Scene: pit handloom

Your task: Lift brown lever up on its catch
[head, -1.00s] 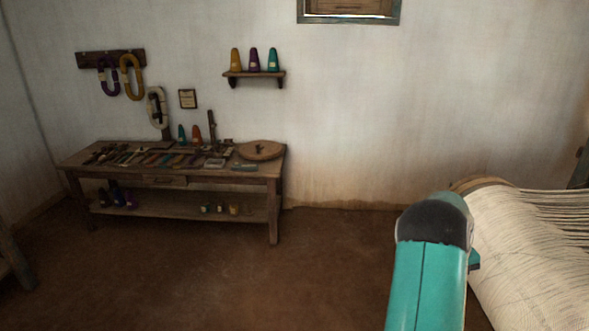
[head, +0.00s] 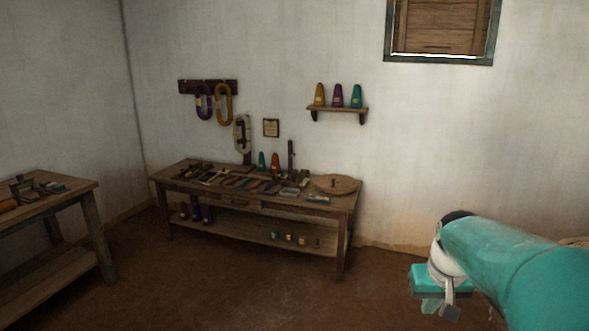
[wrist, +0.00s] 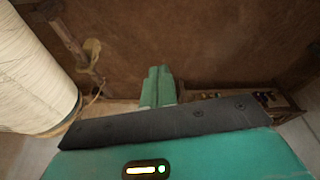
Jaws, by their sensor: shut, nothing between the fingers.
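My gripper (head: 438,306) hangs at the lower right of the head view, below my teal arm, over the brown floor. In the wrist view its two green fingers (wrist: 158,88) are together and hold nothing. A brown wooden bar (wrist: 68,38) stands at the upper left of the wrist view, beside a pale cord loop. It may be the brown lever, but I cannot tell for sure, and no catch can be made out. The fingers are apart from it, to its right. No lever on the loom shows in the head view.
A large white wound roll (wrist: 32,75) fills the left of the wrist view. In the head view, a long tool bench (head: 345,205) stands by the back wall and another table (head: 85,190) at the left. The floor (head: 240,290) between them is clear.

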